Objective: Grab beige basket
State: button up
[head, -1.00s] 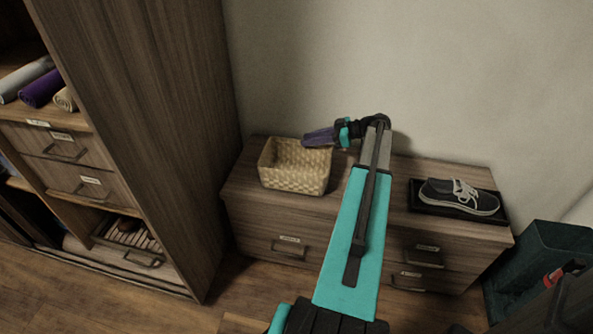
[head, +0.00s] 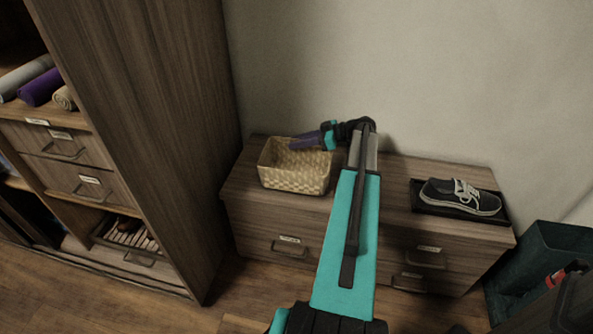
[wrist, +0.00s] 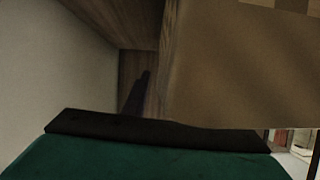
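The beige woven basket (head: 295,178) stands upright on the left part of a low wooden dresser. My gripper (head: 298,143) reaches in from the right, with its dark fingers over the basket's back rim. From this angle I cannot tell whether it touches the rim. In the wrist view a large blurred tan surface (wrist: 235,75), likely the basket close up, fills the right side. One dark finger (wrist: 138,95) shows beside its left edge. The other finger is not clearly visible, so the gap between them cannot be judged.
The dresser (head: 290,220) stands against a plain wall. A dark sneaker (head: 460,196) sits on a black tray (head: 425,203) at its right end. A tall wooden cabinet (head: 150,120) rises close to the left. A dark green bin (head: 550,250) stands at the right.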

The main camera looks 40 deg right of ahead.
grip_shut()
dwell(1.4)
